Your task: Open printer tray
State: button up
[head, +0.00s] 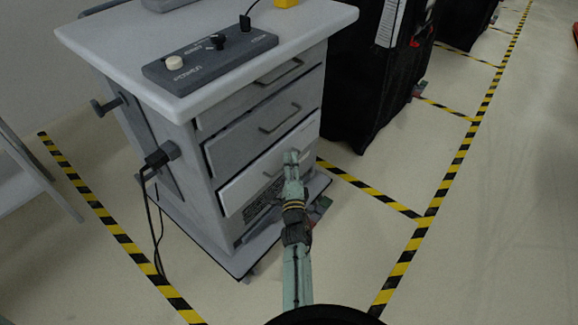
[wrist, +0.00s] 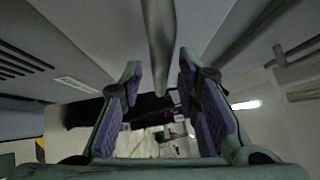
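A grey cart cabinet has three stacked drawers: a top drawer (head: 245,96), a middle drawer (head: 235,150) and a paler bottom drawer (head: 240,190). No drawer is clearly marked as the printer tray. My gripper (head: 292,158) is at the bottom drawer's front, over its handle, which it mostly hides. In the wrist view my gripper (wrist: 160,78) is open, with purple pads apart. A metal handle bar (wrist: 160,35) reaches down between the fingertips, with a gap on both sides.
A control box (head: 210,62) with knobs lies on the white cart top (head: 325,22). A black cable (head: 150,215) hangs at the cart's left side. A black covered cart (head: 365,75) stands to the right. Yellow-black tape (head: 455,175) marks the open floor at right.

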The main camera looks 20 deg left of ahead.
jog(key=shift+c, duration=0.6)
grip_shut()
dwell(0.4)
